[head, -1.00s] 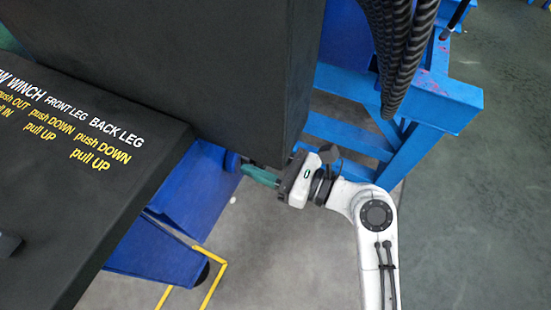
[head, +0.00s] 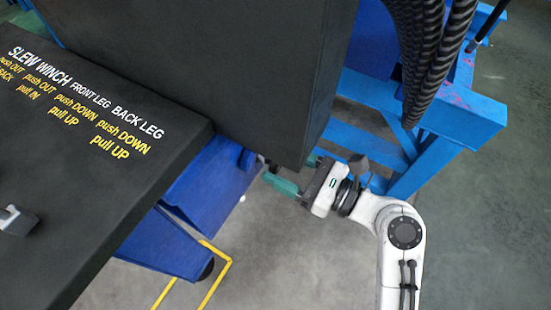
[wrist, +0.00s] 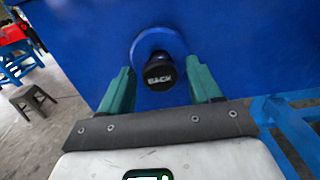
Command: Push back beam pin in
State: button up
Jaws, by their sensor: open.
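The back beam pin (wrist: 159,73) shows in the wrist view as a black knob marked "BACK". It sits in a round blue collar (wrist: 150,42) on a blue beam face (wrist: 230,40). My gripper (wrist: 160,88) is open, with one green finger on each side of the knob in the picture. Whether the fingers touch it, I cannot tell. In the head view my gripper (head: 283,178) reaches left beneath the black box, close to the blue beam (head: 205,180). The pin is not clear in the head view.
A black control panel (head: 90,200) with lettering lies at the left. A large black box (head: 220,70) hangs over the gripper. A blue frame (head: 420,150) and thick black hoses (head: 425,60) stand at the right. The floor (head: 300,265) below is open.

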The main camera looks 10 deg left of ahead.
jog(key=v, duration=0.8)
jog(key=shift+b, duration=0.35)
jog(key=shift+s+d, duration=0.1)
jog(key=shift+d, duration=0.05)
jog(key=s+d+f+n+g+h, duration=0.1)
jog(key=s+d+f+n+h, duration=0.4)
jog(key=f, duration=0.3)
jog(key=s+d+f+n+g+h, duration=0.1)
jog(key=s+d+f+n+h, duration=0.1)
jog(key=d+f+n+h, duration=0.35)
jog(key=s+d+f+n+g+h, duration=0.1)
jog(key=s+d+f+n+h, duration=0.1)
jog(key=s+d+n, duration=0.3)
jog(key=s+d+f+n+g+h, duration=0.2)
jog(key=s+d+f+n+h, duration=0.1)
jog(key=s+d+n, duration=0.3)
jog(key=shift+d+f+h, duration=0.3)
jog(key=shift+d+h, duration=0.4)
jog(key=shift+h, duration=0.15)
dwell(0.9)
